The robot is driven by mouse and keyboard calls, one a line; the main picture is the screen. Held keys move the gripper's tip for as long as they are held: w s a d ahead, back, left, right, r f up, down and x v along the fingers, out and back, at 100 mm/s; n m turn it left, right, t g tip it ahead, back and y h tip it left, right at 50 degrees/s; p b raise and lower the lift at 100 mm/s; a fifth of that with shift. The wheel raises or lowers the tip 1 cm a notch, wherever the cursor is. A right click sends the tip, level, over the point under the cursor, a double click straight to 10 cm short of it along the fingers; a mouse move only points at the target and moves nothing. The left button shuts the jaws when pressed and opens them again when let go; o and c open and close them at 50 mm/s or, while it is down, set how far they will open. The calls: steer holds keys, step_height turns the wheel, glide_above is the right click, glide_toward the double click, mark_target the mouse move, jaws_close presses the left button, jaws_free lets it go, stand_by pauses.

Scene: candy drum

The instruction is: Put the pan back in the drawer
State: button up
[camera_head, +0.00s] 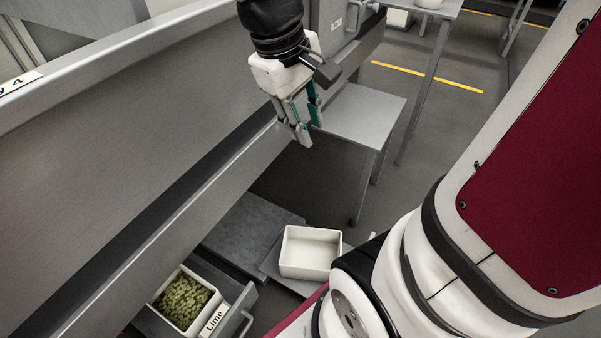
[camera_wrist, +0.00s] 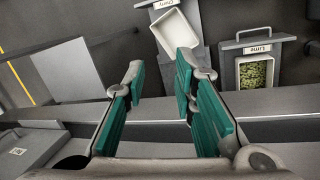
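An empty white rectangular pan (camera_head: 310,252) sits low down at the lower middle of the head view. It also shows in the wrist view (camera_wrist: 176,46), turned askew on a grey drawer (camera_wrist: 197,70) with a partly cut-off label that seems to read Cherry. Part of that drawer shows beside the pan in the head view (camera_head: 272,265). My gripper (camera_head: 308,127) is above and apart from the pan, beside a long metal ledge. In the wrist view my gripper (camera_wrist: 160,72) has its teal-padded fingers spread, with nothing between them.
An open drawer labelled Lime (camera_head: 238,312) holds a white pan of green candy (camera_head: 183,301). A long metal wall and ledge (camera_head: 190,190) run along the left. A small grey table (camera_head: 362,115) stands behind my gripper. Open floor (camera_head: 440,120) lies at the upper right.

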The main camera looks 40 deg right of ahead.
steer(key=s+a+y, duration=0.1)
steer(key=s+a, duration=0.4)
steer(key=s, duration=0.2)
steer(key=s+a+r+m+y, duration=0.1)
steer(key=s+a+y, duration=0.1)
steer(key=s+a, duration=0.3)
steer(key=s, duration=0.3)
steer(key=shift+s+r+t, duration=0.25)
steer(key=shift+s+t, duration=0.05)
steer(key=shift+t, duration=0.1)
